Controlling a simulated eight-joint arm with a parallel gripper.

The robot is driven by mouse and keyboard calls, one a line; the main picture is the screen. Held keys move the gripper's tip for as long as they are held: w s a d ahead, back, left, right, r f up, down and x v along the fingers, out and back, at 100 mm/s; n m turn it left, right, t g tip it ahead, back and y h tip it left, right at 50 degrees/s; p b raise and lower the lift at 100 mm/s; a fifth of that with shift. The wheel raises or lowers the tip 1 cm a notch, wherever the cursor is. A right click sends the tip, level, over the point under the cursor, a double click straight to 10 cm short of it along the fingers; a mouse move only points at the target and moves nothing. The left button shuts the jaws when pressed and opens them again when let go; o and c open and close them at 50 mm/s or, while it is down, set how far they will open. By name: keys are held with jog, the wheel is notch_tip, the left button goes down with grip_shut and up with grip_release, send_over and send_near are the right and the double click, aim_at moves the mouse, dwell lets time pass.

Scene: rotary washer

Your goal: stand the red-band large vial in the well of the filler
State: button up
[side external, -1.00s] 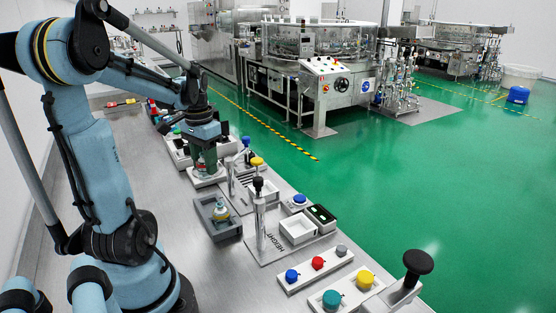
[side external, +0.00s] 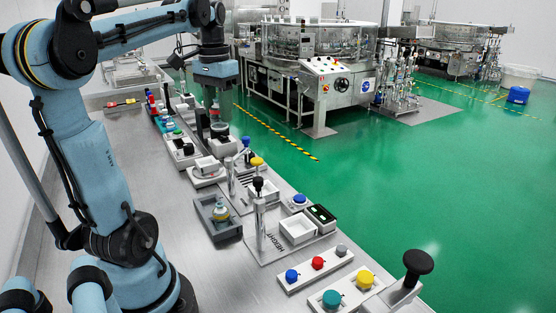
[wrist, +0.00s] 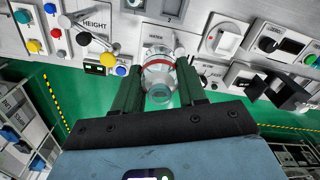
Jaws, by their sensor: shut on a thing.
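The red-band large vial (wrist: 159,76) is clear glass with a red band, held between the two dark green fingers of my gripper (wrist: 158,66) in the wrist view. My gripper is shut on it. In the side external view my gripper (side external: 219,114) hangs above the far part of the bench, clear of the surface, and the vial is hard to make out. A panel marked WATER (wrist: 156,37) lies beyond the vial in the wrist view, partly hidden by it. I cannot tell which station is the filler, and its well is not clearly seen.
A white station with a shallow tray (side external: 207,172) stands below and nearer than my gripper. The HEIGHT panel (side external: 268,246) has a metal post with a black knob. Bare bench lies on the left.

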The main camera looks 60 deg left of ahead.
jog(key=w+d, duration=1.1)
jog(key=d, duration=0.1)
notch_tip(320, 180, down, 11)
jog(key=a+f, duration=0.2)
jog(key=a, duration=0.2)
jog(key=a+f, duration=0.3)
jog(key=a, duration=0.1)
jog(key=a+f, duration=0.2)
jog(key=a, duration=0.1)
jog(key=shift+s+a+f, duration=0.15)
jog(key=shift+a, duration=0.25)
jog(key=shift+f, duration=1.95)
jog(key=shift+f, duration=0.15)
jog(key=o, duration=1)
